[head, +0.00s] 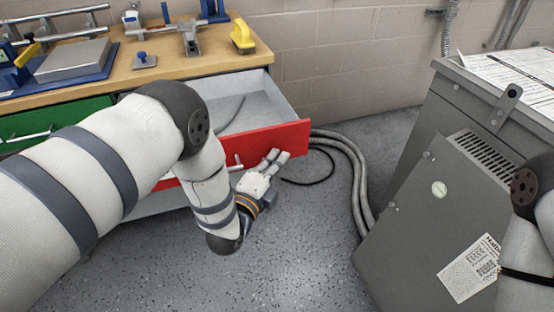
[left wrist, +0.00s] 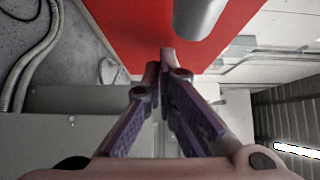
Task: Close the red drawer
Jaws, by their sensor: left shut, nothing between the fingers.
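The red drawer (head: 275,142) stands pulled out of the wooden-topped workbench, its grey inside (head: 250,98) open to view. Its front panel also fills the top of the left wrist view (left wrist: 130,25), with the silver handle (left wrist: 197,15) in front of it. My left gripper (head: 280,157) is shut and empty, with its fingers at the drawer front, right of the handle (head: 237,162). In the left wrist view the fingertips (left wrist: 161,60) lie close to the red panel; I cannot tell whether they touch. My left arm hides the left part of the drawer front. My right gripper is out of view.
A green drawer (head: 60,120) is left of the red one. The bench top (head: 150,70) holds tools and a yellow object (head: 242,37). Grey hoses (head: 350,160) run along the floor right of the drawer. A large grey cabinet (head: 440,200) stands at right. Speckled floor (head: 290,250) is clear in front.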

